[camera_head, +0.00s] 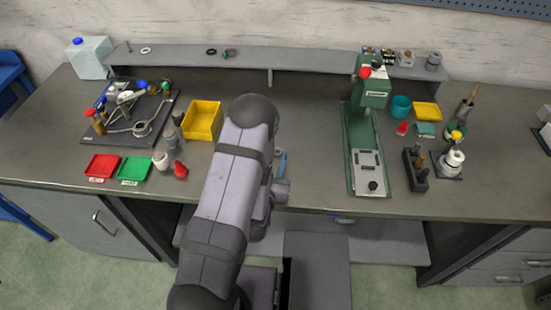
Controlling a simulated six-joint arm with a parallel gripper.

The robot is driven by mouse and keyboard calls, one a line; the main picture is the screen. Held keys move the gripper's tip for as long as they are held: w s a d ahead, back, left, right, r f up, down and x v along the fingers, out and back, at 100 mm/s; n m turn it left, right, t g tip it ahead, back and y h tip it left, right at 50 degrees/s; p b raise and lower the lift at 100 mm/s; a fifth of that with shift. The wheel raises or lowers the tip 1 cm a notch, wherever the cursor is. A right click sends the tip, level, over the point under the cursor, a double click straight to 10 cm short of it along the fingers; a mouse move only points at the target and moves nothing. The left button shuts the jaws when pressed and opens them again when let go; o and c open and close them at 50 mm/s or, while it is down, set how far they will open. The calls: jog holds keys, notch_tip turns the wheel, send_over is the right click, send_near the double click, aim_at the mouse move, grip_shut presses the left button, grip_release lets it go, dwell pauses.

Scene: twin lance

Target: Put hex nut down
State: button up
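No hex nut can be made out for certain. My arm rises through the middle of the view and covers part of the bench. My gripper lies mostly hidden behind my arm's links, near a grey wrist part at the bench's front edge. A small blue piece shows beside the arm there, and I cannot tell whether it belongs to the gripper. Whether the gripper holds anything cannot be seen. A red tray (102,167) and a green tray (134,170) lie side by side at the front left of the bench, both seemingly empty, with small unreadable labels.
A yellow bin (203,120) stands left of my arm. A dark board (103,137) with tools lies behind the trays. A green press (365,140) stands right of my arm. Small rings lie on the raised back shelf (185,58). The bench between arm and press looks clear.

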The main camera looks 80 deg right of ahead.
jog(key=shift+r, duration=0.25)
jog(key=shift+a+f, duration=0.15)
jog(key=shift+a, duration=0.2)
jog(key=shift+v, duration=2.35)
jog(key=o, duration=0.4)
jog(key=shift+a, duration=0.1)
